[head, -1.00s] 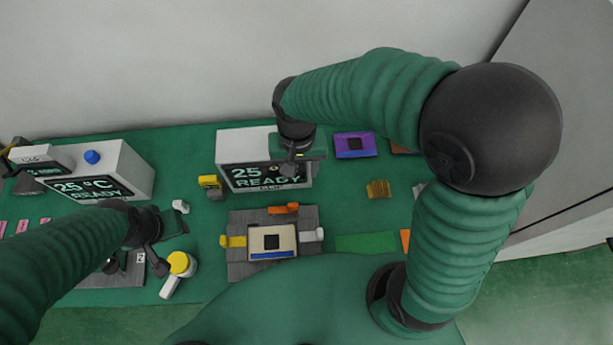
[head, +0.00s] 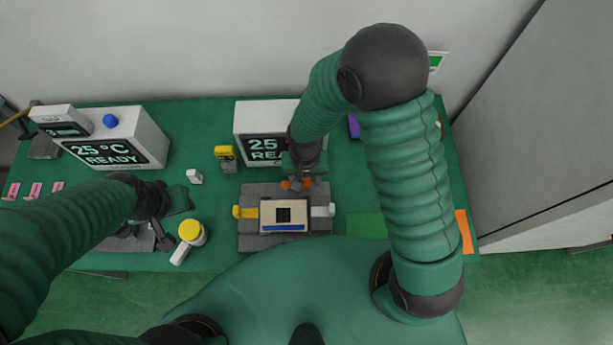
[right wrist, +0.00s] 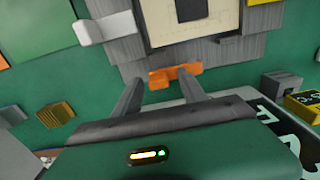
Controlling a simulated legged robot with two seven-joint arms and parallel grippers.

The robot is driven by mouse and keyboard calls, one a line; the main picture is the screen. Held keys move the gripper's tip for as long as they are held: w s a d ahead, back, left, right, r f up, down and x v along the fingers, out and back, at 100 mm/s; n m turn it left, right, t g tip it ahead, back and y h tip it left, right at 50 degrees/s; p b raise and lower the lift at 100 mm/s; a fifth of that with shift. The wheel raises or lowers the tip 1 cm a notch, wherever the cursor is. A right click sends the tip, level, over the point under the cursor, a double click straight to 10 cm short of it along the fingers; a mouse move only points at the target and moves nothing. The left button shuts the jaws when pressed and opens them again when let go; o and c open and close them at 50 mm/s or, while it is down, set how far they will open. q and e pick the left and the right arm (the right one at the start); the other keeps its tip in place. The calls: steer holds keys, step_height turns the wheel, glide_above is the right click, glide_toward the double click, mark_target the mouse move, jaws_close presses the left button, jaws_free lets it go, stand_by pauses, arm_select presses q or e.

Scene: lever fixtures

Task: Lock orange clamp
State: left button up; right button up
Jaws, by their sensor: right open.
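The orange clamp (head: 296,184) sits at the back edge of the grey fixture (head: 250,243). In the head view my right gripper (head: 303,176) is just above and behind it and partly covers it. In the right wrist view the orange clamp (right wrist: 175,75) lies just ahead of the two fingers of my right gripper (right wrist: 159,79), which are spread apart and hold nothing. The fixture holds a beige board (head: 284,215) with a dark square. My left gripper (head: 165,225) is at the left, near a yellow-topped cylinder; its jaws are not clear.
A yellow clamp (head: 245,212) is on the fixture's left side and a white clamp (head: 323,210) on its right. A display box (head: 262,130) stands behind. A yellow-topped cylinder (head: 190,231) is to the left. A green patch (head: 365,226) lies to the right.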

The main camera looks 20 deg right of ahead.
steer(key=shift+w+a, duration=0.1)
steer(key=shift+a, duration=0.4)
steer(key=shift+c, duration=0.4)
steer(key=shift+d, duration=0.1)
steer(key=shift+c, duration=1.4)
steer(key=shift+d, duration=0.65)
steer(key=c, duration=0.5)
steer(key=shift+d, duration=0.15)
steer(key=shift+c, duration=1)
steer(key=shift+a, duration=0.45)
jaws_close()
steer(key=shift+d, duration=0.2)
steer(key=shift+a, duration=0.1)
